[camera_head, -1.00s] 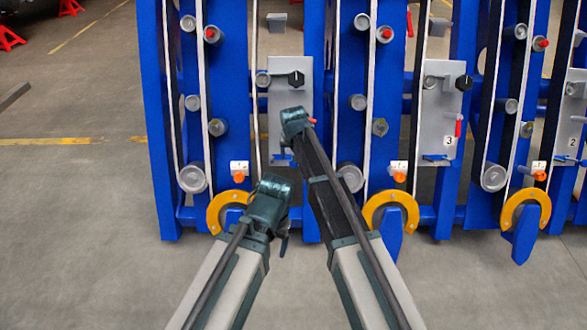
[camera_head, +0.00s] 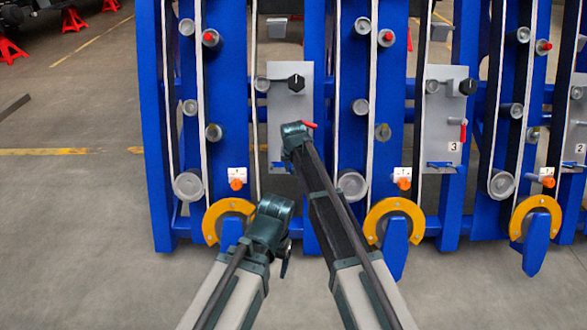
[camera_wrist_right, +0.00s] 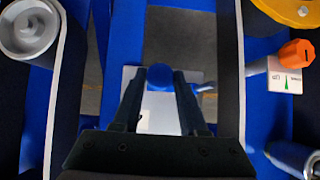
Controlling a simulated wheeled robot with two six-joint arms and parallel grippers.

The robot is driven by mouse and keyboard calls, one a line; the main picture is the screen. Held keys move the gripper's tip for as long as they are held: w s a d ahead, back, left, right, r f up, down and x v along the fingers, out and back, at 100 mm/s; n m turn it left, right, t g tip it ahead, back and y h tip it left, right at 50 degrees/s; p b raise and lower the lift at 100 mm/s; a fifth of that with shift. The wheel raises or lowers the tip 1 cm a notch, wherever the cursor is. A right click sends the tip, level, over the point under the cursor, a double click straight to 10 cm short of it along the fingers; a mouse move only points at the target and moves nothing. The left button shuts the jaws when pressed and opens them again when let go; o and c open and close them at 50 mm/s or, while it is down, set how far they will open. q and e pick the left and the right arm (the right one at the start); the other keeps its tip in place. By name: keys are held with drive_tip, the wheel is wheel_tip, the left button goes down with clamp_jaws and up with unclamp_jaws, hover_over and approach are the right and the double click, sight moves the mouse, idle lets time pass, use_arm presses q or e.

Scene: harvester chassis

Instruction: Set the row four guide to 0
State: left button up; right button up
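A grey plate (camera_head: 279,98) with a black knob (camera_head: 296,82) stands on the blue frame in front of me. Its number is not visible. At its lower end is a blue part (camera_head: 283,164). In the right wrist view, a round blue knob (camera_wrist_right: 160,77) appears between the spread fingers of my right gripper (camera_wrist_right: 160,80), near the pale plate (camera_wrist_right: 160,112). Contact cannot be told. In the head view, my right wrist covers the plate's lower right, with a red lever (camera_head: 309,124) beside it. My left gripper (camera_head: 285,262) is low, before the frame; its fingertips are unclear.
Plates marked 3 (camera_head: 444,125) and 2 (camera_head: 576,125) stand farther right. Orange knobs (camera_head: 236,183) with white labels sit above yellow arcs (camera_head: 230,215). Rollers (camera_head: 351,185) and belts flank the plate. Bare floor (camera_head: 80,230) lies left.

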clamp_jaws()
idle(1.0)
